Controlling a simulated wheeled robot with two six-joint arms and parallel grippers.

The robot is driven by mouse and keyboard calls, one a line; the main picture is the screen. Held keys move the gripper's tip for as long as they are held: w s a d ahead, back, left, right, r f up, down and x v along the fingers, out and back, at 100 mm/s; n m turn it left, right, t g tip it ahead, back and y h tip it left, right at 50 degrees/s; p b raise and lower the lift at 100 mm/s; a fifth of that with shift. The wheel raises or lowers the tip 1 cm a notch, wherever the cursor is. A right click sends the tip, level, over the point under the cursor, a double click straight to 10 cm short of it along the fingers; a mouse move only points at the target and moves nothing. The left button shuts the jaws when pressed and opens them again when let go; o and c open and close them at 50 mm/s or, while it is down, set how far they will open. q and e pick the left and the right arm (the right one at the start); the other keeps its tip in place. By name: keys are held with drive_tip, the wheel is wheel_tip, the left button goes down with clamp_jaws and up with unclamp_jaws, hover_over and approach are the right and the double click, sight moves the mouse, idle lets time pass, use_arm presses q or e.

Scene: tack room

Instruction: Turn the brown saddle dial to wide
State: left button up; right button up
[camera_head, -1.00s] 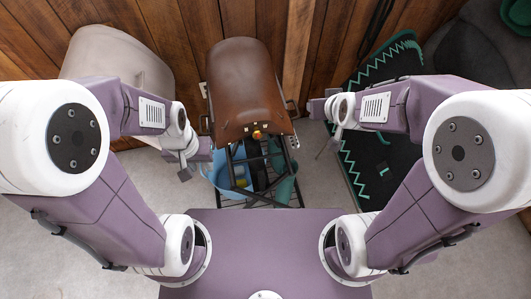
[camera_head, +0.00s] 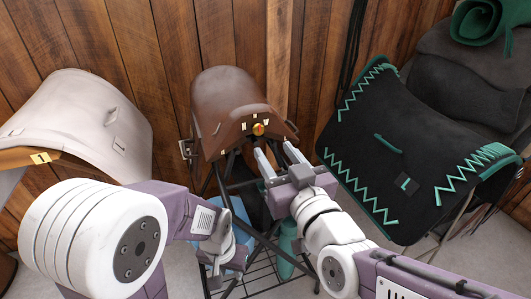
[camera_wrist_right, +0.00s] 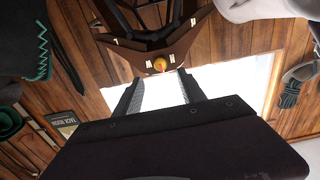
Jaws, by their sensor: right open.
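The brown saddle (camera_head: 232,95) sits on a dark metal rack against the wood wall. The dial also shows in the right wrist view (camera_wrist_right: 160,64), where the picture is upside down. Its setting is too small to read. My right gripper (camera_head: 273,149) is open, with its fingers pointing at the saddle front just below the dial. In the right wrist view its fingertips (camera_wrist_right: 158,77) stand apart on either side of the dial, not visibly touching it. My left gripper (camera_head: 234,262) hangs low at the left of the rack.
A cream saddle (camera_head: 85,115) stands at the left. A black saddle pad with green zigzag trim (camera_head: 400,140) stands close at the right. Blue and green items sit in the rack below the brown saddle.

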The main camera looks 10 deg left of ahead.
sight(260, 130)
drive_tip(key=b+x, duration=0.1)
drive_tip(key=x, duration=0.7)
drive_tip(key=shift+w+a+r, duration=0.15)
drive_tip(key=shift+w+a, duration=0.15)
clamp_jaws()
